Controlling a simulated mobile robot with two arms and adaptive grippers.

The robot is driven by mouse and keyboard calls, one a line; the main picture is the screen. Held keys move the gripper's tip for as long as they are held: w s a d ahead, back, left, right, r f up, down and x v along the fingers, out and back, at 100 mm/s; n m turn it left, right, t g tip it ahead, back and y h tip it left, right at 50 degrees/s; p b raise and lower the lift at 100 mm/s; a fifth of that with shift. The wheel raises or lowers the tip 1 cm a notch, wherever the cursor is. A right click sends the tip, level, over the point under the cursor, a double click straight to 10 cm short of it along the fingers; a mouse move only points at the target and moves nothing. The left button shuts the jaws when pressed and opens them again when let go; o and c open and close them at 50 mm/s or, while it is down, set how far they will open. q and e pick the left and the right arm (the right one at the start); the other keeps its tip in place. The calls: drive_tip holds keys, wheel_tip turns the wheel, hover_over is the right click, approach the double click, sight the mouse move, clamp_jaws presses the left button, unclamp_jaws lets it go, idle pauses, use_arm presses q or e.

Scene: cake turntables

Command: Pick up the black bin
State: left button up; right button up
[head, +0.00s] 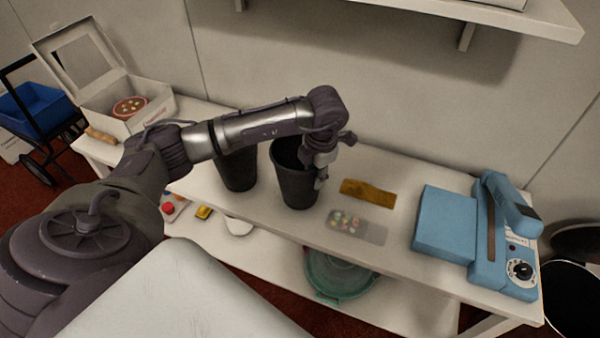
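Two black bins stand upright on the white table. One black bin (297,187) is near the middle, and the other black bin (239,172) is just left of it, partly hidden behind my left forearm. My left gripper (321,172) points down at the right rim of the middle bin. One finger seems to be outside the wall, and the rest overlaps the bin's mouth. I cannot tell whether the fingers touch or grip the wall. My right gripper is not in view.
Right of the bins lie a brown packet (368,193) and a tray of small coloured pieces (356,226). A blue machine (503,240) stands at the right end. An open cake box (128,104) is at the left. A shelf (500,14) overhangs the back.

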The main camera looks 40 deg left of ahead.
use_arm(q)
drive_tip(key=shift+f, duration=0.55)
clamp_jaws()
drive_tip(key=shift+r, duration=0.15)
drive_tip(key=shift+w+r+b, duration=0.1)
drive_tip(key=shift+r+b, duration=0.7)
drive_tip(key=shift+r, duration=1.15)
drive_tip(key=w+d+r+b, duration=0.3)
drive_tip(key=w+r, duration=0.4)
drive_tip(key=w, duration=0.4)
drive_tip(key=shift+d, duration=0.25)
